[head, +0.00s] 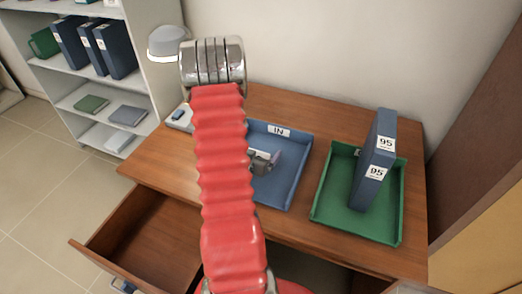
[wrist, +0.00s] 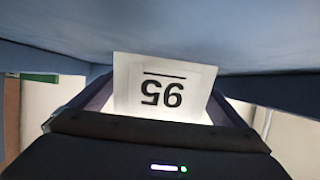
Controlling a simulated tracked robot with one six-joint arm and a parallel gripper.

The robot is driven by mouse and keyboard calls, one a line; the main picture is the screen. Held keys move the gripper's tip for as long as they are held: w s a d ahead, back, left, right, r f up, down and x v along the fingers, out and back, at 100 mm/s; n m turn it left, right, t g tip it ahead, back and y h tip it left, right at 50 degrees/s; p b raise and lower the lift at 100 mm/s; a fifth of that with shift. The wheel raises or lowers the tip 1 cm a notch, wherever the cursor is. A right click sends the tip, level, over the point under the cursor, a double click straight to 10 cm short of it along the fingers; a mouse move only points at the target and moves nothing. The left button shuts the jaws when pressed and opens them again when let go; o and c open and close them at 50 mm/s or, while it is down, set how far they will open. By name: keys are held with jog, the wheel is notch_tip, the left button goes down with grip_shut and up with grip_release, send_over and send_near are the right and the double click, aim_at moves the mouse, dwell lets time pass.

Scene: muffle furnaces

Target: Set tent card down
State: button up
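The tent card (wrist: 163,88) is white, with a black underlined "95" that reads upside down in the wrist view. It stands between the two dark fingers of my gripper (wrist: 165,98), which meet its side edges. In the head view my gripper (head: 262,164) is low over the blue tray (head: 290,186) marked IN, partly hidden behind my red arm. The card cannot be made out clearly there. A blue surface fills the top of the wrist view, close to the card's edge; I cannot tell whether they touch.
A green tray (head: 326,214) on the right of the wooden desk (head: 160,165) holds an upright blue binder (head: 383,130) labelled 95. An open drawer (head: 150,236) juts out at the front left. A lamp (head: 167,42) and a shelf unit (head: 152,84) stand at the back left.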

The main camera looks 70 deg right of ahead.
jog(key=shift+r, duration=0.1)
jog(key=v, duration=0.7)
jog(key=shift+a+r, duration=0.1)
jog(key=shift+a, duration=0.15)
dwell(0.5)
